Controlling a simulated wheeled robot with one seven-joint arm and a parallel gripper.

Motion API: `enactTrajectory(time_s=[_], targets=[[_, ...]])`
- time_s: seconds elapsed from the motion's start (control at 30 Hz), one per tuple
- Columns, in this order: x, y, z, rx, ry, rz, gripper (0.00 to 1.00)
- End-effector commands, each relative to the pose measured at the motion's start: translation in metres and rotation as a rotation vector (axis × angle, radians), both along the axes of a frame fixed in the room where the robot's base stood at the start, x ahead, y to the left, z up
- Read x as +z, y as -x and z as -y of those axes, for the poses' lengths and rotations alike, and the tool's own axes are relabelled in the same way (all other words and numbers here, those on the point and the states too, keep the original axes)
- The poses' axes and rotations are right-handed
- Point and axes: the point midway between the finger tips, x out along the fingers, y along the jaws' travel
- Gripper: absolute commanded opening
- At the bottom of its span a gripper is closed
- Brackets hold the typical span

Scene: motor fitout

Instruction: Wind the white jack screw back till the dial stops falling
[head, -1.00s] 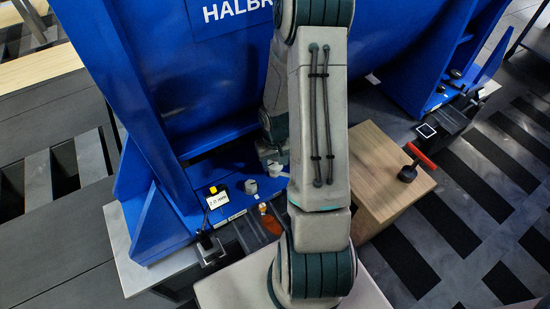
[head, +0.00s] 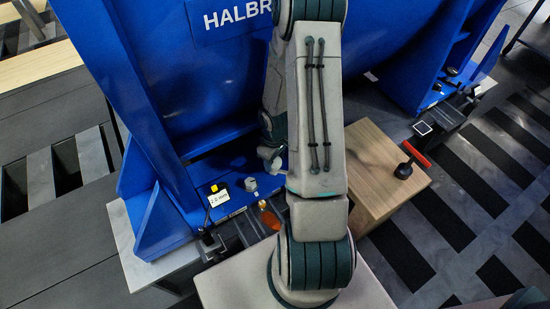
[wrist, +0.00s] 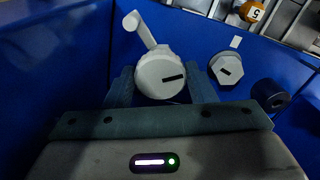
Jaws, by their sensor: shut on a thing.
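The white jack screw (wrist: 160,74), a ribbed white head with a dark slot and a short arm pointing up and left, sits between the two fingers of my gripper (wrist: 164,90) in the wrist view. The fingers are shut on it, one on each side. In the head view, my arm hides most of the gripper and screw beside the blue machine foot (head: 215,165). I cannot make out a dial face or its reading. A small square white-faced device (head: 423,128) stands at the right foot; I cannot tell whether it is the dial.
A white hex bolt head (wrist: 226,68) is close to the right finger, with a dark round part (wrist: 270,94) beyond.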

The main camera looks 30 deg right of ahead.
Motion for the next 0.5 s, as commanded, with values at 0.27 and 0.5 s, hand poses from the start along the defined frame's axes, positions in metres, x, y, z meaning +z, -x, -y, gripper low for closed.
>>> enactTrajectory(time_s=[0.27, 0.5], targets=[[0.0012, -0.0018, 0.0002, 0.002, 0.001, 0.005, 0.27], [0.001, -0.0014, 0.0002, 0.001, 0.001, 0.004, 0.72]])
